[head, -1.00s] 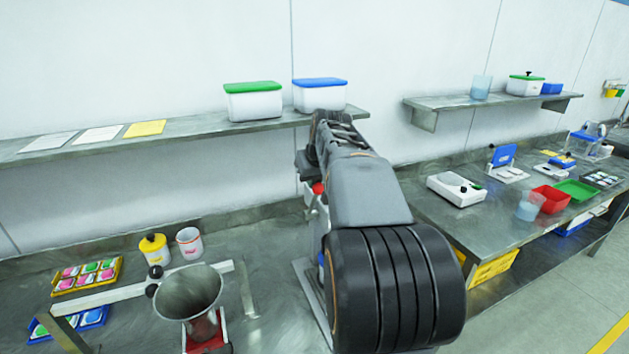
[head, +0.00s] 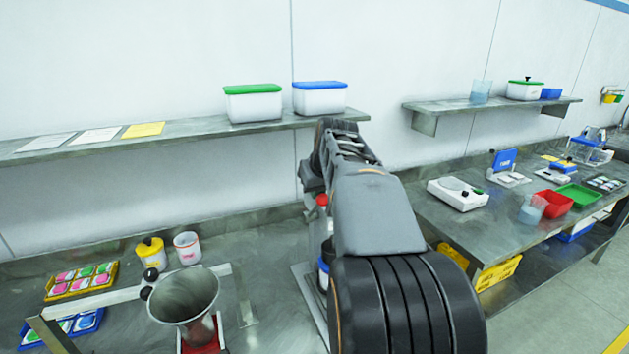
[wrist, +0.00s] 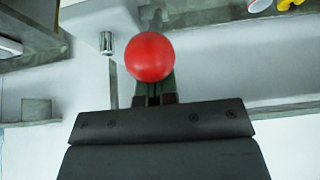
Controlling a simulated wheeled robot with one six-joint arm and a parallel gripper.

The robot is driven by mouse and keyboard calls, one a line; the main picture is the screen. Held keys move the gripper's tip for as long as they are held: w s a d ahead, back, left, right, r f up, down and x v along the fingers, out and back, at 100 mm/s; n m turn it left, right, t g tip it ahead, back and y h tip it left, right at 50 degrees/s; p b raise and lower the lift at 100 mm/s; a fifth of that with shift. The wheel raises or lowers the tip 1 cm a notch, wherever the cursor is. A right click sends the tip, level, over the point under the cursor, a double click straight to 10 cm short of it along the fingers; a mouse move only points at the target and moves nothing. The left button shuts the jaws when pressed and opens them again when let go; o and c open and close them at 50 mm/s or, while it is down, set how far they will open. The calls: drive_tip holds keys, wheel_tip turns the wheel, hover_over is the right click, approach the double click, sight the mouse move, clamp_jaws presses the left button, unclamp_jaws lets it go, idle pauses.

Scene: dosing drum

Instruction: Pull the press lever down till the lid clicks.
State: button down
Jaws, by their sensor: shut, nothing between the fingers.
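The press lever's round red knob (wrist: 150,57) is large in the wrist view, at the tips of my gripper (wrist: 155,90). The gripper is shut with nothing between its fingers. The knob covers the fingertips, and I cannot tell whether they touch it. In the head view the red knob (head: 322,200) shows just left of my arm, above the press. My arm hides most of the press and its lid; part of its pale base plate (head: 304,290) shows. The gripper itself is hard to make out in the head view.
A steel funnel (head: 183,297), a yellow jar (head: 150,251) and a white cup (head: 187,247) stand left on the bench. A wall shelf (head: 200,127) with two lidded boxes is above. A right-hand bench (head: 480,222) holds a scale and trays.

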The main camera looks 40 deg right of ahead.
drive_tip(key=shift+s+f, duration=0.1)
idle(0.3)
drive_tip(key=shift+s+a+f+b, duration=0.25)
drive_tip(key=shift+s+f+b, duration=0.6)
drive_tip(key=shift+b, duration=0.35)
drive_tip(key=shift+f, duration=0.1)
drive_tip(key=r+p, duration=0.1)
drive_tip(key=w+r+p, duration=0.2)
drive_tip(key=shift+d, duration=0.25)
drive_tip(key=shift+w+d+r+p, duration=0.2)
drive_tip(key=shift+w+r+p, duration=0.15)
drive_tip(key=shift+w+p, duration=0.5)
drive_tip(key=shift+w+d+r+p, duration=0.25)
drive_tip(key=shift+w+r+p, duration=0.15)
drive_tip(key=shift+w+p, duration=0.4)
drive_tip(key=shift+w+d+r+p, duration=0.2)
drive_tip(key=shift+w+r+p, duration=0.15)
drive_tip(key=shift+w+p, duration=0.5)
